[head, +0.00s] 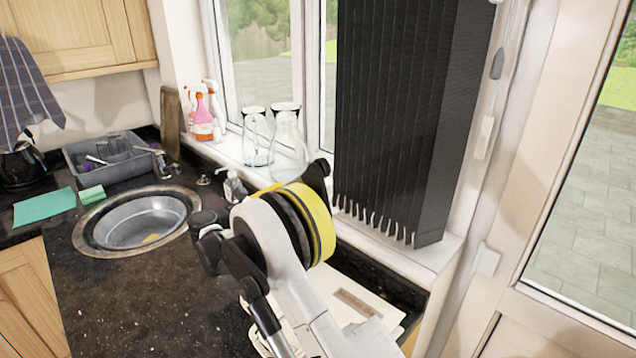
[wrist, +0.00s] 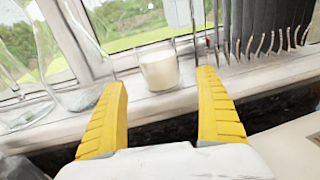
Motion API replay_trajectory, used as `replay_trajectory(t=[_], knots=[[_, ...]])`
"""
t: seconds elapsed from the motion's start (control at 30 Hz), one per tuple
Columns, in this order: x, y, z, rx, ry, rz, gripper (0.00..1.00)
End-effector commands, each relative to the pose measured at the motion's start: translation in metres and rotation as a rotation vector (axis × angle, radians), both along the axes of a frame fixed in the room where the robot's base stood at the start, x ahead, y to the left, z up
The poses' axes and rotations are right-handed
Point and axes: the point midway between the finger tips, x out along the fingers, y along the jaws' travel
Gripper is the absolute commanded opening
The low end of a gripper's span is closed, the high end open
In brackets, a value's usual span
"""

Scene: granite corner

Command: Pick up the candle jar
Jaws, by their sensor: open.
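The candle jar (wrist: 159,69) is a clear glass with cream-white wax. In the wrist view it stands upright on the white window sill, between and beyond my two yellow fingers. My gripper (wrist: 162,112) is open and empty, with the jar ahead of its fingertips and apart from them. In the head view my arm and gripper (head: 308,222) reach toward the sill, and the candle jar is hidden behind them.
Glass jugs (head: 287,140) stand on the sill left of the jar. Dark vertical blinds (head: 400,120) hang to its right. A soap bottle (head: 234,187), a round sink (head: 140,220) and a grey dish tub (head: 110,155) are on the black worktop. Papers (head: 355,310) lie below my arm.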

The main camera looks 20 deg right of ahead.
Motion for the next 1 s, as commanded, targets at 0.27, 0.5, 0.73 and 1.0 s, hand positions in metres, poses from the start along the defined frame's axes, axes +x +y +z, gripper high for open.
replay_trajectory(t=[0.27,0.5,0.73,1.0], knots=[[0.007,-0.021,-0.004,-0.028,0.016,-0.009,0.83],[0.016,-0.053,-0.004,-0.027,0.015,-0.006,0.83],[0.024,-0.079,-0.005,-0.026,0.016,-0.008,0.83],[0.032,-0.102,-0.002,-0.026,0.015,-0.005,0.83]])
